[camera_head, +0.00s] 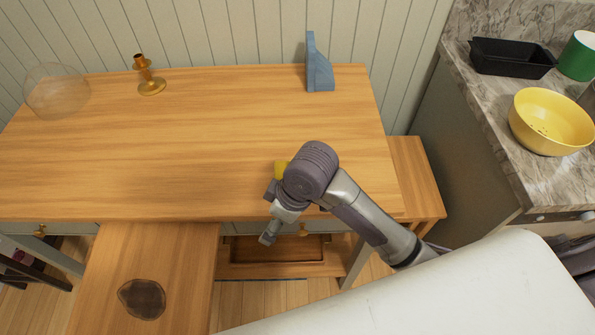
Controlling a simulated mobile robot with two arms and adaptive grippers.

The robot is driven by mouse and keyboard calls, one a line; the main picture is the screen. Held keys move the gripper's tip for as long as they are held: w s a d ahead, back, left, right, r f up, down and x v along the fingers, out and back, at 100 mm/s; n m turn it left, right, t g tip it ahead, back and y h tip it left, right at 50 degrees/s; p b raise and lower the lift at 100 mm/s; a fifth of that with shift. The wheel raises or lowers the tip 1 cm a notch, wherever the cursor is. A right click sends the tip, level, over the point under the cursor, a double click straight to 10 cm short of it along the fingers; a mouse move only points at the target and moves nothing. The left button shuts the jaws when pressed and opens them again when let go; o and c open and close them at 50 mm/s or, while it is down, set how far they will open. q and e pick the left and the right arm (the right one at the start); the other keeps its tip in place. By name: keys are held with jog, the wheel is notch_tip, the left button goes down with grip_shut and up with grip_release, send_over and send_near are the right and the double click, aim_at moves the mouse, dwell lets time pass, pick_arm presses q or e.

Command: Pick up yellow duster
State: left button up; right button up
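A small yellow patch (281,170), perhaps the yellow duster, shows on the table just behind my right gripper. Most of it is hidden by the wrist. My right gripper (272,212) hangs at the table's front edge, below and left of the wrist, and is seen from above. I cannot tell whether its fingers are open or shut, or whether they touch the yellow thing. My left gripper is not in view.
The wooden table (180,140) is mostly bare. A brass candlestick (150,80), a clear glass bowl (57,92) and a blue-grey object (319,68) stand at its back. A wooden bench (180,265) is in front. A yellow colander (550,122) is on the right counter.

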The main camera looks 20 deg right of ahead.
jog(key=w+r+n, duration=0.1)
jog(key=w, duration=0.1)
jog(key=w+d+r+n+g+h, duration=0.1)
jog(key=w+r, duration=0.1)
jog(key=w, duration=0.1)
jog(key=w+r+n+h, duration=0.1)
jog(key=w+r, duration=0.1)
jog(key=shift+w+d+r+n, duration=0.1)
jog(key=shift+w+d+n, duration=0.1)
jog(key=shift+d+n, duration=0.1)
jog(key=w+d+r+g+h, duration=0.1)
jog(key=w+d+r+h, duration=0.2)
jog(key=w+d+r, duration=0.3)
jog(key=shift+n, duration=0.4)
jog(key=f, duration=0.4)
jog(key=s+f+p, duration=0.1)
jog(key=f, duration=0.2)
jog(key=shift+s+d, duration=0.1)
jog(key=shift+d, duration=0.2)
jog(key=f+p, duration=0.1)
jog(key=f, duration=0.3)
jog(key=shift+d+f, duration=0.1)
jog(key=shift+d, duration=0.1)
jog(key=shift+f, duration=0.5)
jog(key=c, duration=1.1)
